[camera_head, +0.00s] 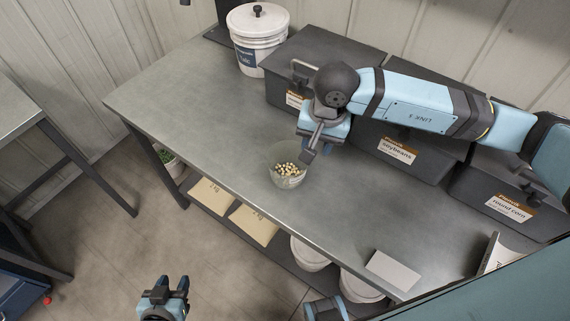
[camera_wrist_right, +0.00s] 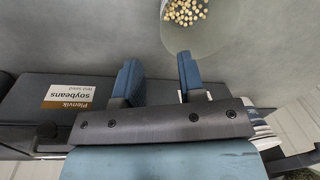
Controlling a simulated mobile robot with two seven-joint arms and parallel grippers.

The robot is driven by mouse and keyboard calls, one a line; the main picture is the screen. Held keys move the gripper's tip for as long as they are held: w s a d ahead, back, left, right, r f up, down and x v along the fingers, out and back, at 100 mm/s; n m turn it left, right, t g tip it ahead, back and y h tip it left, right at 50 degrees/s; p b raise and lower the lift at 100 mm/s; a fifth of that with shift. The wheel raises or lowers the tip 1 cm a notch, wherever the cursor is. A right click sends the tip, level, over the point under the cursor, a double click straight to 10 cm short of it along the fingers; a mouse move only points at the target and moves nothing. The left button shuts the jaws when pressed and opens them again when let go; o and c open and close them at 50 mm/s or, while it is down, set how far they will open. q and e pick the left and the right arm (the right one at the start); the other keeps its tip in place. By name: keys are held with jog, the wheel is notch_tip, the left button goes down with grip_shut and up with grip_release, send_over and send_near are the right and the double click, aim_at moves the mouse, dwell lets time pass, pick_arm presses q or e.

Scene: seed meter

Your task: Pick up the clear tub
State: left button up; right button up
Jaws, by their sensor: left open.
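The clear tub (camera_head: 287,183) stands on the grey metal bench near its front edge, with pale round seeds in its bottom. It also shows at the top of the right wrist view (camera_wrist_right: 200,38). My right gripper (camera_head: 309,154) is just above and behind the tub, tilted. In the right wrist view its fingers (camera_wrist_right: 160,78) are apart with nothing between them, and the tub lies beyond the right-hand finger. My left gripper (camera_head: 170,287) is open and empty, low in front of the bench, well away from the tub.
Dark lidded bins, including soybeans (camera_head: 432,165) and round corn (camera_head: 500,190), line the bench's back. A white bucket (camera_head: 258,45) stands at back left. A white card (camera_head: 393,270) lies at front right. The bench's left part is clear. Paper bags (camera_head: 254,223) sit on the lower shelf.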

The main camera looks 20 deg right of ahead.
aim_at(288, 166)
jog(key=shift+w+a+f+p, duration=0.2)
jog(key=shift+f+p, duration=0.1)
jog(key=shift+f, duration=1.45)
jog(key=shift+w+a+f+p, duration=0.2)
jog(key=shift+w+f+p, duration=0.05)
jog(key=shift+f, duration=1.45)
jog(key=shift+w+a+f+p, duration=0.2)
jog(key=shift+f+p, duration=0.1)
jog(key=shift+f, duration=1.45)
grip_shut()
